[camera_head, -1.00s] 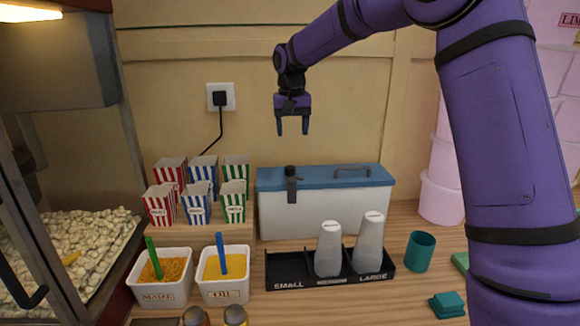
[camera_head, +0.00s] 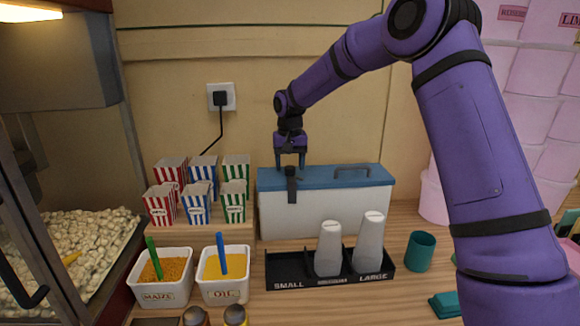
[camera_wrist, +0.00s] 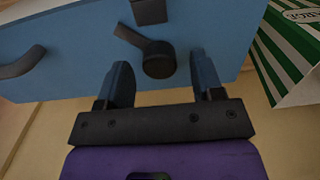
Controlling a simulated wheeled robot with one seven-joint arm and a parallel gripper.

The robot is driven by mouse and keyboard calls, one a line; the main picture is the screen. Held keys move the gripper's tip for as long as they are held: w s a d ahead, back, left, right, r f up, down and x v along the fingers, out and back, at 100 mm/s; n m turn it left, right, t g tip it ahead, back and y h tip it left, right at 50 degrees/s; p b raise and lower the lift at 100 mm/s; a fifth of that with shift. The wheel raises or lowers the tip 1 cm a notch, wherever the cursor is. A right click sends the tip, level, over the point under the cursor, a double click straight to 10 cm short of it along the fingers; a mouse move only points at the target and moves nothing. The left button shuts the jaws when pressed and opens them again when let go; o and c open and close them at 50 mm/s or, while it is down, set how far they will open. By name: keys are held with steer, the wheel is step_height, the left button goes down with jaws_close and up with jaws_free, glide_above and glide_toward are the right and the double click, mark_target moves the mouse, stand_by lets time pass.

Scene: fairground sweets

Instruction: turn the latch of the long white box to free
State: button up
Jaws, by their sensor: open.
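The long white box (camera_head: 330,208) with a blue lid (camera_head: 325,176) stands at the back of the counter. Its black latch (camera_head: 291,184) is at the left part of the lid and hangs down over the front edge. In the wrist view the latch (camera_wrist: 158,58) shows a round knob with a short arm reaching to a dark block. My gripper (camera_head: 290,164) is above the lid at the latch, pointing down. Its fingers (camera_wrist: 160,85) are open with the knob between and just beyond them in the wrist view. I cannot tell whether they touch it.
A dark handle (camera_head: 352,170) is on the lid to the right. Striped popcorn boxes (camera_head: 197,190) stand close on the left. A black tray (camera_head: 330,270) with two pale cup stacks stands in front, and a teal cup (camera_head: 419,251) to its right.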

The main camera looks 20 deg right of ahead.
steer(key=shift+f, duration=0.4)
steer(key=c, duration=0.9)
steer(key=shift+c, duration=0.2)
steer(key=shift+n, duration=0.3)
steer(key=n, duration=0.4)
steer(key=shift+n, duration=2)
